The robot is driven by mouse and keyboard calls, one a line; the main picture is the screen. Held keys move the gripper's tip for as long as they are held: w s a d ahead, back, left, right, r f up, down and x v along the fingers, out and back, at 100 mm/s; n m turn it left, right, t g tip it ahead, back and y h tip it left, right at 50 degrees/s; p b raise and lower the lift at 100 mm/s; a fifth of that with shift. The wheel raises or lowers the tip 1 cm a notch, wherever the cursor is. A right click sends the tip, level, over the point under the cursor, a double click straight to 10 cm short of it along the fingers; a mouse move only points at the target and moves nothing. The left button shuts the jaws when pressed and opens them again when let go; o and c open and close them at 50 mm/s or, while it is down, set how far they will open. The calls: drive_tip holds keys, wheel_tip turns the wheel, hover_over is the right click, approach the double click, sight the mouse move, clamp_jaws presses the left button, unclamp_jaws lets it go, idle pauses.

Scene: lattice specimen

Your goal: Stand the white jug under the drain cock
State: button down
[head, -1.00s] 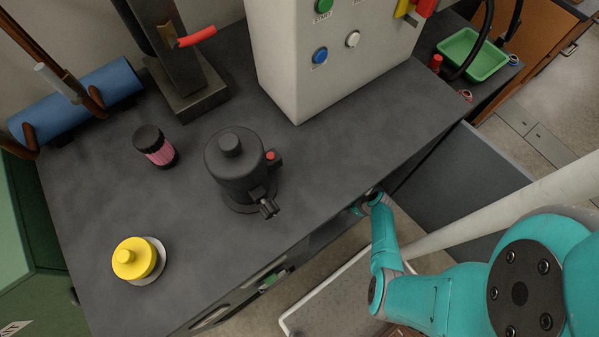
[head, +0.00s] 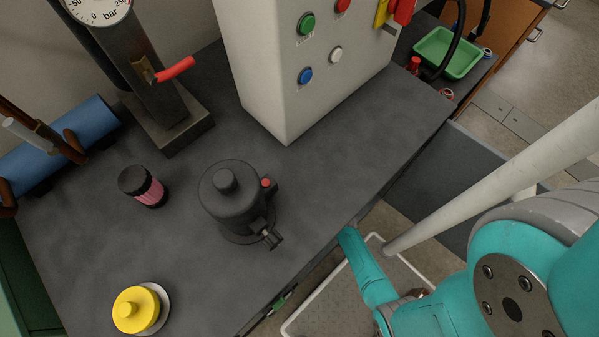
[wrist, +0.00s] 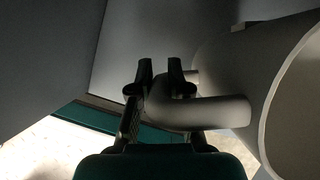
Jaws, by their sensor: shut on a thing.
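In the wrist view my gripper (wrist: 160,76) is shut on the curved handle of the white jug (wrist: 238,62). The jug looks grey in shadow. Its body fills the right side and its pale round rim faces the lower right, so it looks tilted in this picture. In the head view neither gripper nor jug shows; my teal forearm drops behind the bench's front edge. A black vessel (head: 230,196) stands on the bench with a small cock-like fitting (head: 270,238) low on its right side. I cannot tell whether this is the drain cock.
The dark bench (head: 330,165) has clear room right of the vessel.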

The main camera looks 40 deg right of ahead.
drive_tip(key=a, duration=0.7)
drive_tip(key=shift+w+f, duration=0.1)
drive_tip(key=shift+f, duration=2.85)
drive_tip(key=shift+a+f, duration=0.1)
drive_tip(key=shift+f, duration=0.2)
drive_tip(key=shift+a+f, duration=0.25)
drive_tip(key=shift+a, duration=0.05)
drive_tip(key=c, duration=1.1)
unclamp_jaws()
